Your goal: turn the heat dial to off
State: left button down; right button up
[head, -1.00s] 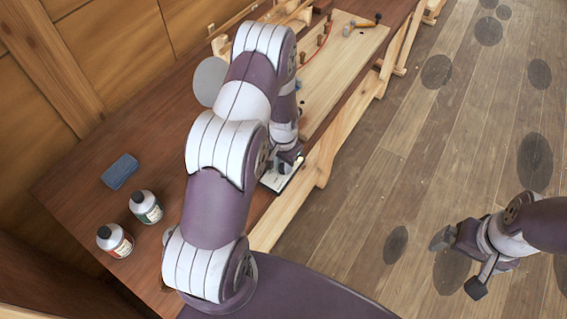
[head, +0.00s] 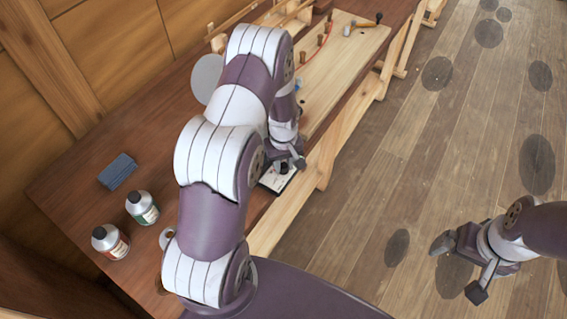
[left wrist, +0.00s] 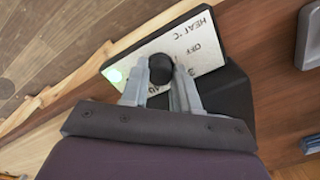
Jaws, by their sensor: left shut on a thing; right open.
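The heat dial (left wrist: 161,67) is a round black knob on a white-faced control panel (left wrist: 205,56) with a dark edge, lettered "HEAT °C" and "OFF". My left gripper (left wrist: 161,72) is shut on the dial, one finger on each side of it. I cannot tell which mark the dial points to. In the head view the panel (head: 277,183) lies at the bench's front edge, with my left gripper (head: 290,163) over it and hiding part of it. My right gripper (head: 461,268) is open and empty above the floor at the right.
On the bench stand two bottles, one green-labelled (head: 142,207) and one red-labelled (head: 110,242), beside a blue-grey block (head: 118,171). A pale plank (head: 345,62) with pegs lies farther along.

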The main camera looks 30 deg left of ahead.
aim_at(284, 165)
pick_arm(q)
jog(key=n, duration=0.5)
jog(key=shift+n+b, duration=0.3)
jog(key=shift+b, duration=0.05)
jog(key=n, duration=0.5)
jog(key=shift+w, duration=0.1)
jog(key=shift+r+n, duration=0.1)
jog(key=shift+n, duration=0.2)
jog(key=c, duration=0.8)
grip_release()
jog(key=shift+c, duration=0.2)
notch_tip(284, 165, up, 13)
jog(key=b, duration=0.2)
jog(key=shift+f+b, duration=0.2)
jog(key=shift+b, duration=0.1)
